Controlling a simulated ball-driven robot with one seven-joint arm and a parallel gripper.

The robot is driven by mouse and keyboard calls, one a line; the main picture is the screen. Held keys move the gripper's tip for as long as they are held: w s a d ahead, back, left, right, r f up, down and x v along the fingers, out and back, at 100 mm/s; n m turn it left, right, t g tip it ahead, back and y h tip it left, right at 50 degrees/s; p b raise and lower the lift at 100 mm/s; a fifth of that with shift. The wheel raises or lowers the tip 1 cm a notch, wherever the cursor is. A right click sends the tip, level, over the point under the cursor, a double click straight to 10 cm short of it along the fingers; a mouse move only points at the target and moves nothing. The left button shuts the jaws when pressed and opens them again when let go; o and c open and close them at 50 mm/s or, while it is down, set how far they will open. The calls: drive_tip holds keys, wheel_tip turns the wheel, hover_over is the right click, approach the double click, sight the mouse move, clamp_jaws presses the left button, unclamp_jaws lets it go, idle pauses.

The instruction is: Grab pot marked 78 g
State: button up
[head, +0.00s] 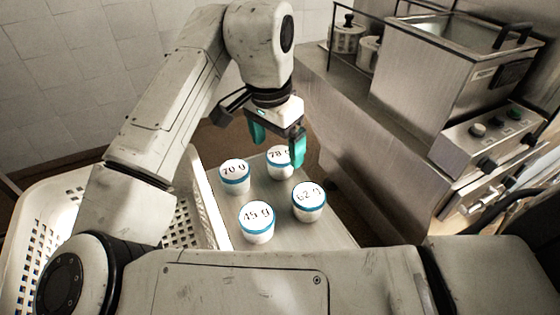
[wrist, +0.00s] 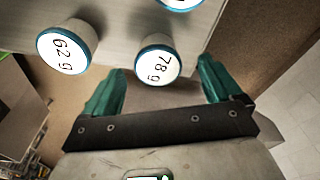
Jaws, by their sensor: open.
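The pot marked 78 g (head: 278,162) is white with a blue band and stands on a grey surface at the back right of a group of pots. In the head view one finger of my gripper (head: 277,142) hides part of its label. In the wrist view the 78 g pot (wrist: 159,62) lies ahead of my gripper (wrist: 162,80), roughly between the lines of its two teal fingers. My gripper is open and empty, above the pot and apart from it as far as I can tell.
Similar pots stand close by: 70 g (head: 235,176), 45 g (head: 257,222) and 62 g (head: 309,201). A white perforated basket (head: 204,205) is on the left. A steel counter with a fryer (head: 425,75) is on the right. Bare grey surface (head: 315,235) shows in front of the 62 g pot.

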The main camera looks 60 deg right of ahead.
sight(280, 154)
drive_tip(key=shift+s+d+f, duration=0.1)
drive_tip(key=shift+d+f, duration=0.1)
drive_tip(key=shift+f, duration=1)
drive_tip(key=shift+s+d+f, duration=0.1)
drive_tip(key=shift+d+f, duration=0.05)
drive_tip(key=shift+f, duration=1)
drive_tip(key=shift+c, duration=0.4)
drive_tip(key=c, duration=1.1)
